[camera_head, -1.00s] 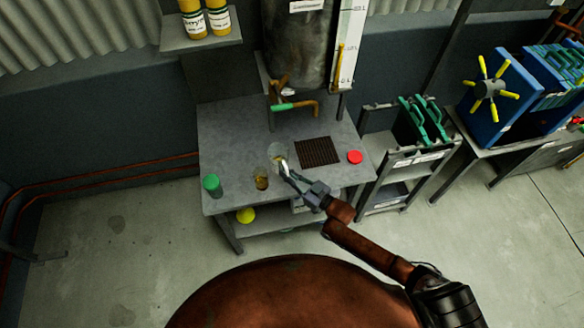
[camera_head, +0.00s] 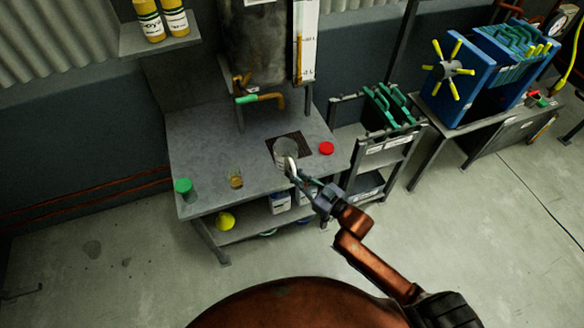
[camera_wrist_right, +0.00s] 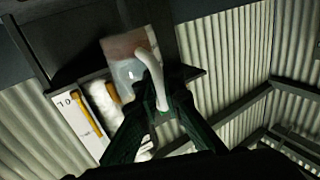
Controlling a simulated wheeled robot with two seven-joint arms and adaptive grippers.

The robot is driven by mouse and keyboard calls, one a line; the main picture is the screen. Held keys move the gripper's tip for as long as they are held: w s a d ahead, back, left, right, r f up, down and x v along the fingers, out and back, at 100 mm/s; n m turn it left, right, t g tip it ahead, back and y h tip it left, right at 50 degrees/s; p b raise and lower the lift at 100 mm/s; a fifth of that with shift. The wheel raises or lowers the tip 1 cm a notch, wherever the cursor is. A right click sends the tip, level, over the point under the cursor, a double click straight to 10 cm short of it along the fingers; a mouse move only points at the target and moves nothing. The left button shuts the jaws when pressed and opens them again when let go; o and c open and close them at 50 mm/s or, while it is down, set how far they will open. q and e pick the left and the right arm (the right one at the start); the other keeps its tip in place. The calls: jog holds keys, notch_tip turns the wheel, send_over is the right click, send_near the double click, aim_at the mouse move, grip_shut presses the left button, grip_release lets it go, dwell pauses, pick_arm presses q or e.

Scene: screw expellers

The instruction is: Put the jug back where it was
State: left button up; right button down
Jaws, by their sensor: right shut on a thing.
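The jug (camera_head: 285,150) is clear, with a white handle (camera_wrist_right: 150,68). My right gripper (camera_head: 297,174) is shut on the handle at the bench's front side, and the gripper also shows in the right wrist view (camera_wrist_right: 161,104). In the head view the jug overlaps the dark grated mat (camera_head: 303,146). I cannot tell if it touches the mat or is held above it. My left gripper is not in view.
A tank with a green-handled tap (camera_head: 247,99) stands behind the mat. On the bench (camera_head: 207,137) are a red disc (camera_head: 326,148), a small glass of amber liquid (camera_head: 236,180) and a green-capped jar (camera_head: 184,188). A rack (camera_head: 388,150) stands to the right.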

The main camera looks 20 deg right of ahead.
jog(key=w+f, duration=0.1)
jog(key=w, duration=0.1)
jog(key=w+d+f+b, duration=0.1)
jog(key=w, duration=0.1)
jog(key=w+d+f, duration=0.1)
jog(key=w, duration=0.1)
jog(key=shift+d, duration=0.2)
jog(key=w+f+b, duration=0.1)
jog(key=f, duration=0.1)
jog(key=w+d+f, duration=0.1)
jog(key=w, duration=0.1)
jog(key=w+f+b, duration=0.1)
jog(key=f, duration=0.1)
jog(key=shift+w+d+f+b, duration=0.25)
jog(key=shift+d+f+b, duration=0.05)
jog(key=shift+f, duration=0.05)
notch_tip(320, 180, down, 3)
jog(key=shift+f+b, duration=0.15)
jog(key=shift+b, duration=0.45)
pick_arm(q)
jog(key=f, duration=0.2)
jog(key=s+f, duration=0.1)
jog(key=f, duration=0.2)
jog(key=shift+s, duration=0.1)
pick_arm(e)
jog(key=c, duration=2.1)
grip_release()
jog(key=shift+f, duration=0.1)
